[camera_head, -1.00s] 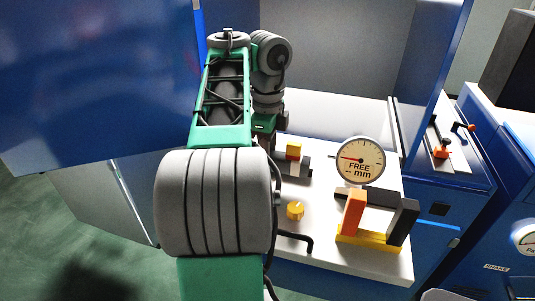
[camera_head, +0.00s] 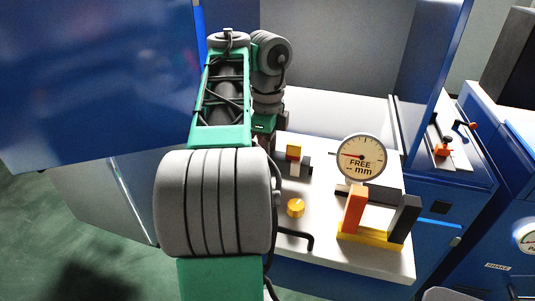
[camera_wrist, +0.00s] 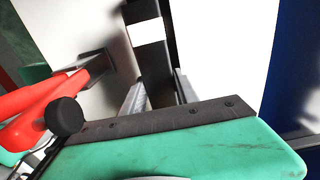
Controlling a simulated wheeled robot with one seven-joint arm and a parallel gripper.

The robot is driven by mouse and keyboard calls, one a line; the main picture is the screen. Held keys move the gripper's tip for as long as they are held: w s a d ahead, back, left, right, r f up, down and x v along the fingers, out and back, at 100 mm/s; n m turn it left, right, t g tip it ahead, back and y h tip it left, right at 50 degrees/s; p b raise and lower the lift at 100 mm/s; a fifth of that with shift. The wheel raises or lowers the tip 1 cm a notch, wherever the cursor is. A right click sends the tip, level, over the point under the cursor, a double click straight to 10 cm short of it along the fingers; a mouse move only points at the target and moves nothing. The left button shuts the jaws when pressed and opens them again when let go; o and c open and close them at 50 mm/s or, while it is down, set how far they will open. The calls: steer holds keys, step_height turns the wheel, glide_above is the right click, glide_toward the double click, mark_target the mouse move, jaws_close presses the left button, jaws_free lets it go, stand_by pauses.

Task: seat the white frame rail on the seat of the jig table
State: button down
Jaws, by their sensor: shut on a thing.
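In the wrist view my gripper (camera_wrist: 157,90) has its two grey fingers on either side of a dark bar with a white band, which I take as the white frame rail (camera_wrist: 147,31). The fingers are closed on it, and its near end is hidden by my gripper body. The jig table (camera_head: 342,258) has a pale top and stands right of my arm in the head view. In that view my arm hides my gripper and most of what it holds. I cannot tell which fixture is the seat, or whether the rail touches it.
A red part (camera_wrist: 45,97) with a black knob is left in the wrist view.

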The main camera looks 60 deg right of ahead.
steer(key=shift+f+b, duration=0.4)
steer(key=shift+b, duration=0.05)
steer(key=c, duration=0.8)
jaws_free()
steer(key=shift+c, duration=0.2)
steer(key=shift+f, duration=0.1)
